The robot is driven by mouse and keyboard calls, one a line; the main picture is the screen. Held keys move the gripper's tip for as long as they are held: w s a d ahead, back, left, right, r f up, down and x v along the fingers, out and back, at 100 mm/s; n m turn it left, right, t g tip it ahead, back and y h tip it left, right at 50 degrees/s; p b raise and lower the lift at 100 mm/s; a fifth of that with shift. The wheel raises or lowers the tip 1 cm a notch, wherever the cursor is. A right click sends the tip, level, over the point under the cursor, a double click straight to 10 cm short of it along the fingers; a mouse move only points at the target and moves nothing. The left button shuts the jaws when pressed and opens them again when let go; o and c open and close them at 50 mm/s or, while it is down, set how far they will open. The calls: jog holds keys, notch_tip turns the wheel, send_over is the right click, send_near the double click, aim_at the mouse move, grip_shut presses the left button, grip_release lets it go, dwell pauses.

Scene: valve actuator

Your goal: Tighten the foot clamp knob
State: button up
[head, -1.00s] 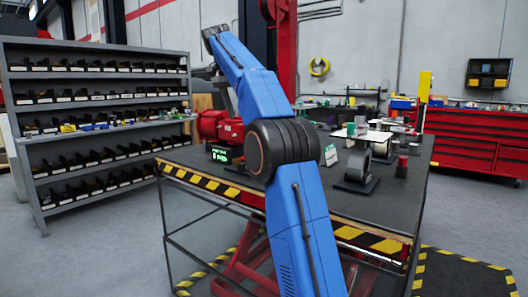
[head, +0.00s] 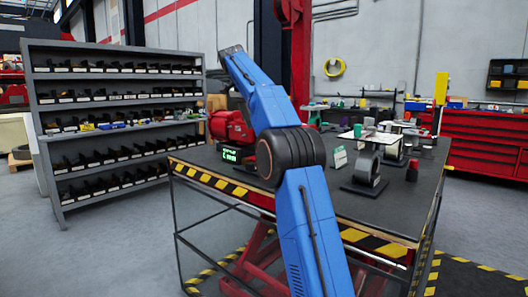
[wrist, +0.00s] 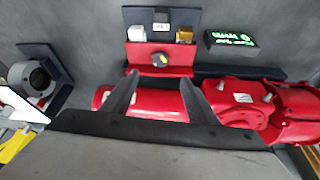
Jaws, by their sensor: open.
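In the wrist view, a dark round knob (wrist: 160,60) with a yellow mark sits on a red block (wrist: 178,52). My gripper (wrist: 158,80) is open and empty, its two grey fingers apart. The fingertips lie just below the knob in the picture, one to each side; I cannot tell their height above it. A red cylindrical body (wrist: 150,104) shows between and behind the fingers. In the head view, the red valve actuator (head: 228,126) stands on the table (head: 300,192), partly behind my blue arm. The knob and my gripper cannot be made out there.
A small display with green text (head: 231,154) stands at the table's left front; it also shows in the wrist view (wrist: 232,42). A white part and a brass part flank the knob. A grey ring on a stand (head: 366,168) is at the right. A shelf (head: 120,110) stands left.

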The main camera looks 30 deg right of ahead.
jog(key=x, duration=1.2)
jog(key=shift+d+f, duration=0.2)
jog(key=shift+f, duration=0.15)
jog(key=c, duration=1.1)
